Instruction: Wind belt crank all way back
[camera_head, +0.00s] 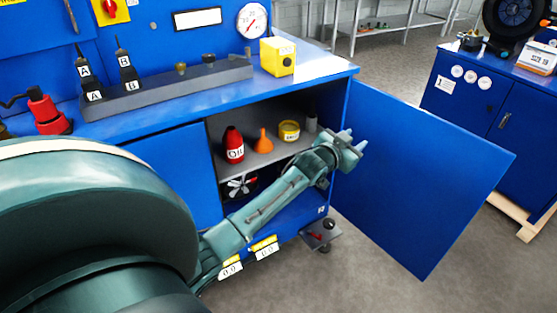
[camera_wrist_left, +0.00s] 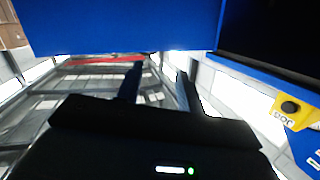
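I cannot pick out the belt crank with certainty. A small grey plate with a red handle (camera_head: 320,235) sticks out low at the front of the blue bench, and a red device with a black side arm (camera_head: 48,112) stands on the bench top at the left. My left gripper (camera_head: 359,145) is in front of the open cabinet's right side, near the hinge of the blue door. Its two fingers stand apart with nothing between them, as the left wrist view (camera_wrist_left: 160,72) also shows. My right gripper is not in view.
The blue door (camera_head: 425,175) stands wide open to the right of my left gripper. The shelf holds a red oil bottle (camera_head: 233,146), an orange funnel (camera_head: 263,143) and a yellow tin (camera_head: 289,131). A yellow box (camera_head: 277,57) stands on the bench.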

